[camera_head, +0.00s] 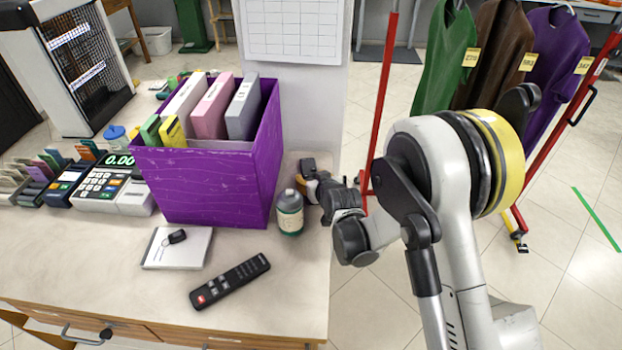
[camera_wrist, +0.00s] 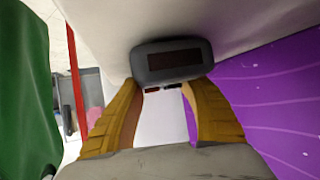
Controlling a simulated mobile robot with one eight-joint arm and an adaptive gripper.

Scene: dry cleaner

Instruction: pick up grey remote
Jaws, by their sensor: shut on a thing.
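My gripper (camera_head: 311,187) is at the counter's right edge, behind the bottle and right of the purple box. In the wrist view its two yellow-brown fingers (camera_wrist: 166,92) are shut on a dark grey rounded object (camera_wrist: 172,76) with a dark rectangular panel. This object shows small at the fingertips in the head view (camera_head: 307,166); I cannot tell whether it is a remote or whether it still touches the counter. A dark grey to black remote (camera_head: 230,282) with a red button lies on the counter's front part, well apart from my gripper.
A purple box (camera_head: 205,185) of folders stands left of my gripper. A dark bottle (camera_head: 290,214) is close in front. A white notebook (camera_head: 165,255) bears a car key (camera_head: 177,236). Garments (camera_head: 445,55) hang on a red rack at right.

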